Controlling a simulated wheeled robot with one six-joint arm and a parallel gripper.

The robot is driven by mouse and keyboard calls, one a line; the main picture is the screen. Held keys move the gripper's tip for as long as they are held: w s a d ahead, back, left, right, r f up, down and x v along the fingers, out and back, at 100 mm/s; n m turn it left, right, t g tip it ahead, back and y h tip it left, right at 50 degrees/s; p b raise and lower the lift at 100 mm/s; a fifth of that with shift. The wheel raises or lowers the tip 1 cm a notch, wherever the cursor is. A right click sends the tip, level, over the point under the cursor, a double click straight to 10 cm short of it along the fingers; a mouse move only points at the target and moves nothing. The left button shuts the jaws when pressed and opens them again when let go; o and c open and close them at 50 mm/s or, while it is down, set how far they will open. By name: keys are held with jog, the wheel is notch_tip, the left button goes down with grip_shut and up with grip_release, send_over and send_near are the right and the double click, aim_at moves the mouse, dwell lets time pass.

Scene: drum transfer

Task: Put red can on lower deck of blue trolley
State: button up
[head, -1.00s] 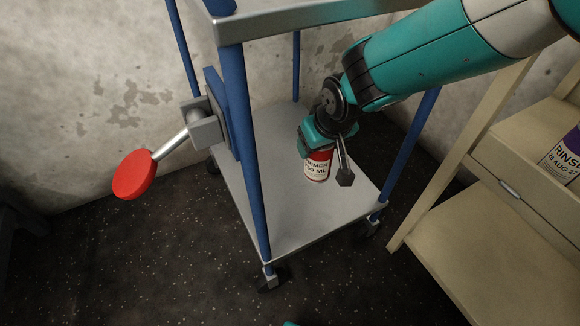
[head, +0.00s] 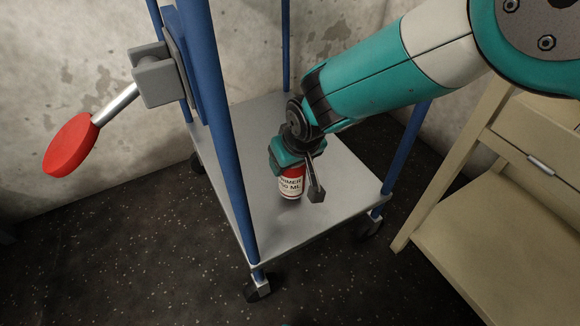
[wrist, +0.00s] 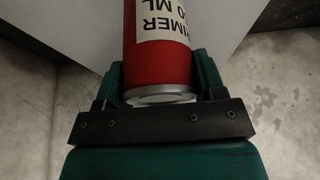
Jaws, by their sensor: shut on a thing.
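The red can (head: 291,183) with a white label is upright at the lower deck (head: 280,230) of the blue trolley (head: 221,140). Its base looks at or very near the grey deck surface; I cannot tell whether it touches. My gripper (head: 289,165) is shut on the can near its top. In the wrist view the red can (wrist: 160,62) sits between the two teal fingers (wrist: 160,85), its silver rim close to the palm. The deck also shows in the wrist view (wrist: 85,25).
A red round-ended lever (head: 70,145) sticks out from the trolley's left side. Blue posts stand at the deck's corners. A beige shelf unit (head: 470,225) stands to the right. The deck's front part is bare. A stained wall is behind.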

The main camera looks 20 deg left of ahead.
jog(key=shift+f, duration=0.15)
jog(key=shift+f, duration=0.1)
jog(key=shift+f, duration=0.5)
jog(key=o, duration=1.2)
jog(key=shift+c, duration=0.2)
jog(key=shift+r, duration=0.25)
jog(key=p+v, duration=0.6)
jog(key=v, duration=0.6)
jog(key=shift+r, duration=0.3)
